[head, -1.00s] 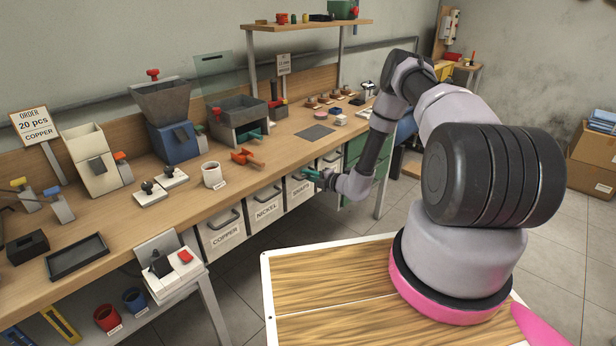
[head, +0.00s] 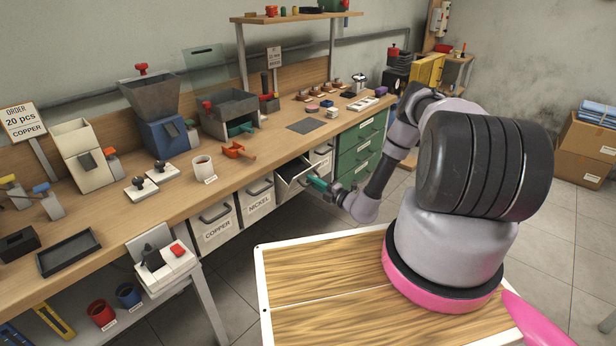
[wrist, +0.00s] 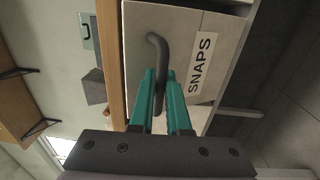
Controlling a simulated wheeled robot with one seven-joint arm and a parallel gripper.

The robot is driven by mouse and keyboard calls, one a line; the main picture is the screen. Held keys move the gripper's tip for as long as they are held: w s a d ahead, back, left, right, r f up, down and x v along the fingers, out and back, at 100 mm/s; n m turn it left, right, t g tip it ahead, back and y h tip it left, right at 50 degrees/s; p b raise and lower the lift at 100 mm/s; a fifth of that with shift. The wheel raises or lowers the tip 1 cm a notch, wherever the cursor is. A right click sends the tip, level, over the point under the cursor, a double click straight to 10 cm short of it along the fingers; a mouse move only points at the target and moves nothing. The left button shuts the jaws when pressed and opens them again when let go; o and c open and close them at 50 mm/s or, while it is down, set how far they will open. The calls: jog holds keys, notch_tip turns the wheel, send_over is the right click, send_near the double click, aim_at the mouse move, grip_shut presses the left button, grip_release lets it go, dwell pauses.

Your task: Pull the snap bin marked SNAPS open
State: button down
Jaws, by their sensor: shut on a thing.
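The snap bin marked SNAPS (head: 290,184) is slid partly out from under the workbench, its open top showing in the head view. In the wrist view its pale front (wrist: 188,25) fills the upper middle, with the SNAPS label beside a dark bar handle (wrist: 156,50). My gripper (head: 318,183) is at the front of this bin. Its teal fingers (wrist: 161,88) are shut on the handle in the wrist view. The fingers and arm hide part of the bin front in the head view.
The COPPER bin (head: 217,230) and the NICKEL bin (head: 258,203) hang shut to the left. Green drawers (head: 360,150) stand to the right. The workbench top (head: 235,180) carries hoppers, stamps and a mug. Open floor (head: 245,265) lies in front of the bins.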

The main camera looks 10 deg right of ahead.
jog(key=shift+s+d+f, duration=0.35)
jog(key=shift+s+f, duration=0.15)
jog(key=shift+f, duration=0.1)
jog(key=shift+s+d+f, duration=0.35)
jog(key=shift+s+f, duration=0.1)
jog(key=shift+f, duration=0.15)
jog(key=c, duration=1.2)
grip_release()
jog(key=v, duration=1)
jog(key=shift+s+d, duration=0.2)
jog(key=shift+s, duration=0.1)
